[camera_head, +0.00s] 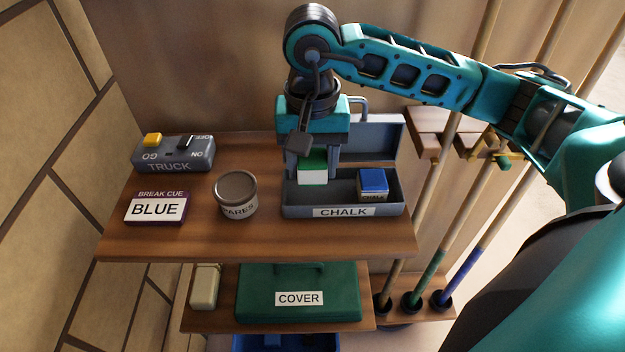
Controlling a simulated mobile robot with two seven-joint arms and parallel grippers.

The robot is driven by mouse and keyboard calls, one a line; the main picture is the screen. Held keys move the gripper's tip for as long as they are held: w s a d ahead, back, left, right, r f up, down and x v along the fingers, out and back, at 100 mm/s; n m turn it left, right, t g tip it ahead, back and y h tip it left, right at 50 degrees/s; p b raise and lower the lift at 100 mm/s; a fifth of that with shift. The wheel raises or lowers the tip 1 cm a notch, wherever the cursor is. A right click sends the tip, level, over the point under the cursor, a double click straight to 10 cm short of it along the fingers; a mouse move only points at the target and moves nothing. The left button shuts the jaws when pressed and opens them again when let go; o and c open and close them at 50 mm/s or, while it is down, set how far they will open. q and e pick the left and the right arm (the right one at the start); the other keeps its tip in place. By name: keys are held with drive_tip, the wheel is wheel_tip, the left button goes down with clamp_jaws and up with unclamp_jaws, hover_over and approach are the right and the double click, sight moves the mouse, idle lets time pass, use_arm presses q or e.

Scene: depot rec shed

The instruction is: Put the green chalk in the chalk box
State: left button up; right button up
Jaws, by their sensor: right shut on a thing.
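The green chalk (312,170) is a small cube with a green top and a white front. My right gripper (312,168) comes down from above and is shut on it, over the left part of the chalk box (300,206). The box is a grey open case labelled CHALK, with its lid raised at the back. I cannot tell whether the green chalk touches the box floor. A blue chalk (373,182) sits in the right part of the box. My left gripper is not in view.
On the wooden shelf (200,240) stand a TRUCK switch box (173,155), a BLUE break cue sign (156,208) and a SPARES tin (236,194). Cue sticks (447,215) stand in a rack at the right. A green COVER case (298,285) lies on the lower shelf.

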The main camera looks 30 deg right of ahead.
sight(312, 181)
drive_tip(key=shift+f, duration=2.4)
drive_tip(key=shift+f+b, duration=0.2)
drive_tip(key=shift+b, duration=0.1)
drive_tip(key=o, duration=0.8)
drive_tip(key=shift+c, duration=0.2)
drive_tip(key=shift+r, duration=0.15)
drive_tip(key=shift+r+p, duration=0.25)
drive_tip(key=shift+p, duration=0.2)
wheel_tip(312, 181, up, 12)
drive_tip(key=shift+f, duration=0.15)
drive_tip(key=shift+a, duration=0.1)
